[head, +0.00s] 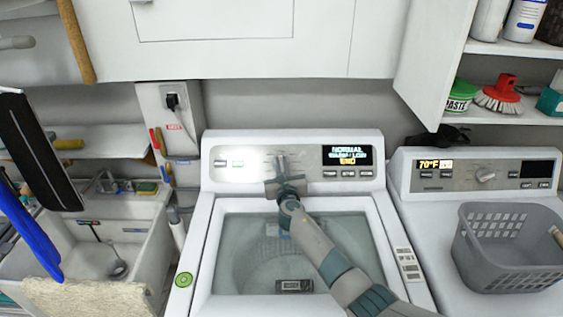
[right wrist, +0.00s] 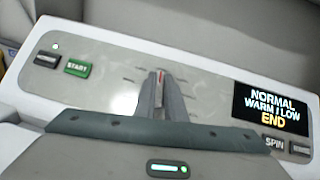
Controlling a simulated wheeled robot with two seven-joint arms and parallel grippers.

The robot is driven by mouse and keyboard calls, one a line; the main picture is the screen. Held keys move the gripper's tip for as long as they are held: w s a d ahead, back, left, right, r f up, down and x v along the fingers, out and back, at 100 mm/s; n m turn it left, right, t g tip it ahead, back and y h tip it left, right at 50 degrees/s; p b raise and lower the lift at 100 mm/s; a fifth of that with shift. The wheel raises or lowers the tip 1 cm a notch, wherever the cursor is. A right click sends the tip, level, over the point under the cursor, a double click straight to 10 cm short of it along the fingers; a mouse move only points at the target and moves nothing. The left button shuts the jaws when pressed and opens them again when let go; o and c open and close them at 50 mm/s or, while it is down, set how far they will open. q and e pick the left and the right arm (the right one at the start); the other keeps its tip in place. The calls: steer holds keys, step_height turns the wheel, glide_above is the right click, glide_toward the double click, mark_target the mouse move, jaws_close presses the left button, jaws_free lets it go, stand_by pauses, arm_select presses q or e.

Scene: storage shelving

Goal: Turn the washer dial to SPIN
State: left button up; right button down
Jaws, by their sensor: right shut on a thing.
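The washer (head: 293,145) stands in the middle of the head view, its control panel along the back. My right gripper (head: 281,166) reaches the panel from the lower right. In the right wrist view its two fingers (right wrist: 161,95) are shut on the washer dial (right wrist: 160,76). Little of the dial shows between the fingers; a red mark on it points up. The display (right wrist: 270,108) reads NORMAL, WARM / LOW, END. A button labelled SPIN (right wrist: 274,142) is below the display. A green START button (right wrist: 77,68) is at left. My left gripper is not in view.
The washer's glass lid (head: 235,250) is below the panel. A dryer (head: 440,225) with a grey basket (head: 505,250) stands at right, a sink (head: 75,250) at left. White cabinets (head: 270,50) hang above; an open shelf (head: 510,48) holds cleaning supplies.

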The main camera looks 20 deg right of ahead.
steer(key=n+y+p, duration=0.2)
steer(key=n, duration=0.1)
steer(key=shift+d+r, duration=0.2)
steer(key=n+y+p, duration=0.1)
steer(key=n+y, duration=0.2)
steer(key=n, duration=0.1)
steer(key=shift+f+g, duration=0.1)
steer(key=shift+g, duration=0.3)
steer(key=n+g+y, duration=0.1)
steer(key=n, duration=0.2)
steer(key=n+g+y, duration=0.1)
steer(key=n+y, duration=0.1)
steer(key=n, duration=0.1)
steer(key=shift+w+d+g+y, duration=0.1)
steer(key=shift+g+y, duration=0.2)
steer(key=shift+g, duration=0.1)
steer(key=n+g, duration=0.2)
steer(key=n, duration=0.1)
steer(key=shift+y+b, duration=0.4)
steer(key=shift+f+n+g+b, duration=0.15)
steer(key=shift+n+g+b, duration=0.45)
steer(key=shift+n, duration=0.4)
steer(key=n+g+b, duration=0.4)
steer(key=n+b, duration=0.1)
steer(key=b, duration=0.7)
steer(key=shift+f+n, duration=0.1)
steer(key=shift+n, duration=0.3)
steer(key=shift+r+n+g+b, duration=0.2)
steer(key=shift+n+g+b, duration=0.35)
steer(key=shift+b, duration=0.7)
